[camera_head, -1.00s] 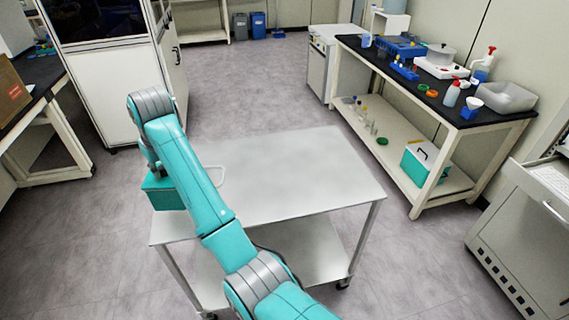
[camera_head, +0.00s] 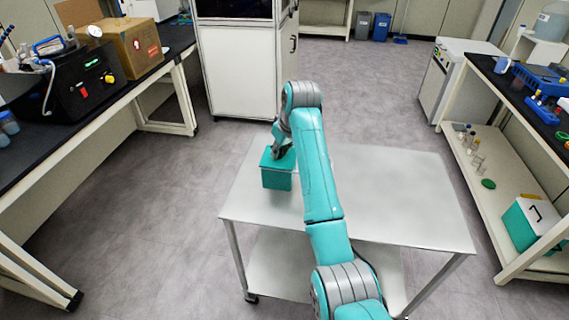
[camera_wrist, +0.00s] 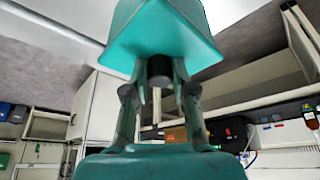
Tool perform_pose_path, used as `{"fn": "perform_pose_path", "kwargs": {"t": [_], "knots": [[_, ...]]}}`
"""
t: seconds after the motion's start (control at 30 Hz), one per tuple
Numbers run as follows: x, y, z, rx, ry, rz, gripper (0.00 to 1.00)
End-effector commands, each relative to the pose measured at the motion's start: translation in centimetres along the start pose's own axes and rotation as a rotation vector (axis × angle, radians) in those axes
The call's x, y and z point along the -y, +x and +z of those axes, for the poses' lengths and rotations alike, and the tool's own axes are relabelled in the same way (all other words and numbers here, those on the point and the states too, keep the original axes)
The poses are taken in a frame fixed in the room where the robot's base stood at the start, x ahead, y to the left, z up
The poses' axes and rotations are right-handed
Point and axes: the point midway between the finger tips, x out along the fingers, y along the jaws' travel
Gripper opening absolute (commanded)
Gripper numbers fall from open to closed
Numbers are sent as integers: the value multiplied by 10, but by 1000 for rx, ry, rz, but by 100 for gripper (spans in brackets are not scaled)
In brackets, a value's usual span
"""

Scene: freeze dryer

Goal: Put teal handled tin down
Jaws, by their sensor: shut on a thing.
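The teal tin (camera_head: 277,178) is in my gripper (camera_head: 283,150), over the left part of the grey cart top (camera_head: 400,195) in the head view. The tin looks upright. I cannot tell whether its base touches the cart top or hangs just above it. In the wrist view the tin (camera_wrist: 160,35) fills the upper middle. The fingers of my gripper (camera_wrist: 160,88) close in below it, around a dark round part. The tin's handle is mostly hidden by the gripper and arm.
The cart's middle and right are clear. A black-topped bench (camera_head: 100,95) with a cardboard box (camera_head: 128,45) stands left. A shelved bench (camera_head: 510,165) stands right, with a white-and-teal box (camera_head: 530,222) on its lower shelf. A white cabinet (camera_head: 240,70) stands behind.

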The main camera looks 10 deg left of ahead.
Motion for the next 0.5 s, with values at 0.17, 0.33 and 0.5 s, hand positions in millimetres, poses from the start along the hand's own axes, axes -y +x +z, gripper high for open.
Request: {"fn": "perform_pose_path", "kwargs": {"t": [0.17, 0.33, 0.5], "knots": [[0, 15, 6, -1, 0, 1, 0], [0, 34, 14, 0, 1, 0, 0], [0, 47, 19, -2, 1, 1, 0]]}}
